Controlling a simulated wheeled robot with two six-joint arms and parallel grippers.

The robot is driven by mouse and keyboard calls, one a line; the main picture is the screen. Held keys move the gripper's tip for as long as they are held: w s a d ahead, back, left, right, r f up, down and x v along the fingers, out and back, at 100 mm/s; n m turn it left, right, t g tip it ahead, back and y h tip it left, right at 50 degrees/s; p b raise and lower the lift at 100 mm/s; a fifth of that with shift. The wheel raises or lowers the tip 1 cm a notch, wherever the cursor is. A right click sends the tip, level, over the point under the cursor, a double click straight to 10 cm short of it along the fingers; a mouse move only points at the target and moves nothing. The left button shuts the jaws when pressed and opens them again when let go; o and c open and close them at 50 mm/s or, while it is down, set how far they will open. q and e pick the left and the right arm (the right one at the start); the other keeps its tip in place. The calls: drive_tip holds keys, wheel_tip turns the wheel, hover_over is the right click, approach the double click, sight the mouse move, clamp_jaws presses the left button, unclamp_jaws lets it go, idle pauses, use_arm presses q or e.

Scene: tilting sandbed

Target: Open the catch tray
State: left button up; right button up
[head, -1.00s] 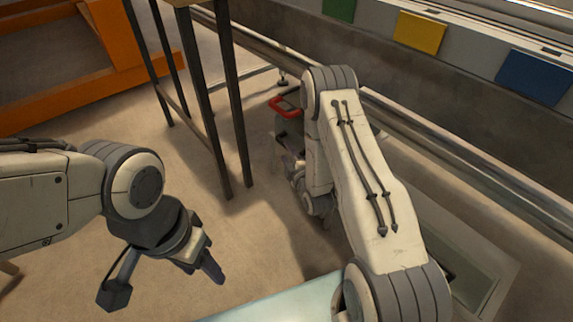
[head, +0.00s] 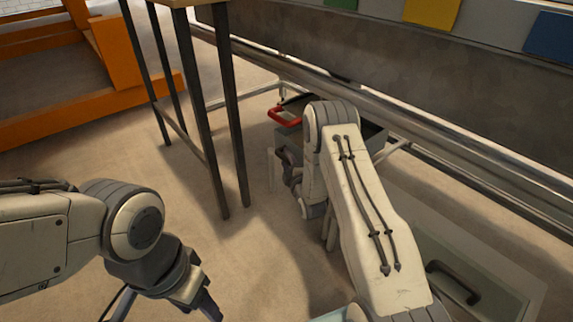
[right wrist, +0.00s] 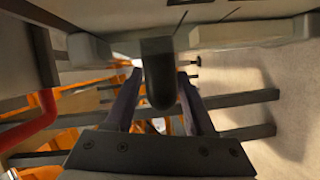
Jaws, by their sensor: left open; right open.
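A grey tray (head: 374,136) sits low beneath the long grey bed wall, partly hidden behind my right arm. A red handle (head: 284,118) shows at its left end; I cannot tell how far out the tray is. My right gripper (head: 286,160) is low, just in front of and below the red handle, and mostly hidden by its arm. In the right wrist view its fingers (right wrist: 158,105) are apart. A dark rounded piece shows between them, and a red bar (right wrist: 32,122) lies left of them, outside the jaws. My left gripper (head: 208,308) is open and empty at the bottom edge.
A tall table with thin dark legs (head: 205,120) stands left of the red handle. An orange frame (head: 120,70) is at the back left. A pale bin with a dark handle (head: 455,280) lies at lower right. Sandy floor between the arms is clear.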

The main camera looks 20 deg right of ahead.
drive_tip(key=shift+w, duration=0.15)
clamp_jaws()
drive_tip(key=shift+f, duration=0.1)
idle(1.3)
